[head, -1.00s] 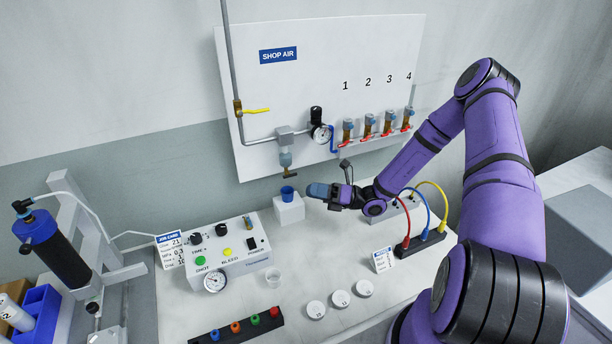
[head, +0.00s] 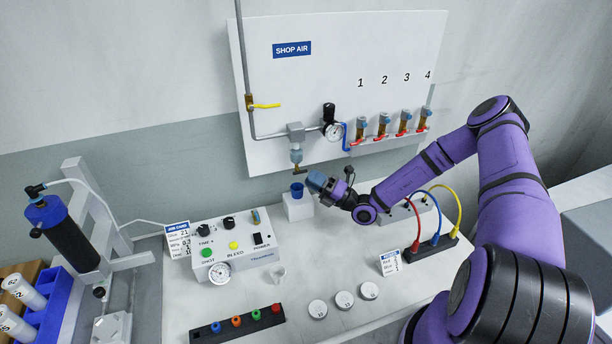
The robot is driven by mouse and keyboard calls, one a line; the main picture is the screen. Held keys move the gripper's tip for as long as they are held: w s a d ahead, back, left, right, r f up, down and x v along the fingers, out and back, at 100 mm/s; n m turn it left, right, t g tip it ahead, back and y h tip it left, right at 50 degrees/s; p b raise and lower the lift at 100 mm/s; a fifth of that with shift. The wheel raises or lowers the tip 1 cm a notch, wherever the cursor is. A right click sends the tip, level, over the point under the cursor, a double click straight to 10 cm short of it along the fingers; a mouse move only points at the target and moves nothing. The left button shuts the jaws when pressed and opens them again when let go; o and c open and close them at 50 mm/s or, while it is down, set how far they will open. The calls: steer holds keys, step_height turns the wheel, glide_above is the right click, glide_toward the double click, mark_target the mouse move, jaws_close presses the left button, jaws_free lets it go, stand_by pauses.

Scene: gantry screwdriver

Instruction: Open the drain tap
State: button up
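The drain tap (head: 299,171) is a small brownish handle at the bottom of the filter bowl (head: 296,156), low on the wall panel. A blue cup (head: 297,190) stands below it on a white block (head: 298,207). My gripper (head: 316,181), with blue-grey fingers, points left just right of the tap and the cup, at about the cup's rim height. A small gap shows between gripper and tap in the picture; the depth between them is unclear. The fingers are seen side-on, so whether they are open or shut does not show.
A regulator with gauge (head: 332,130) and several red-levered valves (head: 383,128) are on the panel above my arm. A yellow-handled valve (head: 264,105) is at left. A control box (head: 236,247) stands left of the white block. Coloured cables (head: 437,205) rise right of my gripper.

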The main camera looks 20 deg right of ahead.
mark_target(300, 172)
steer(key=shift+x, duration=1.45)
jaws_close()
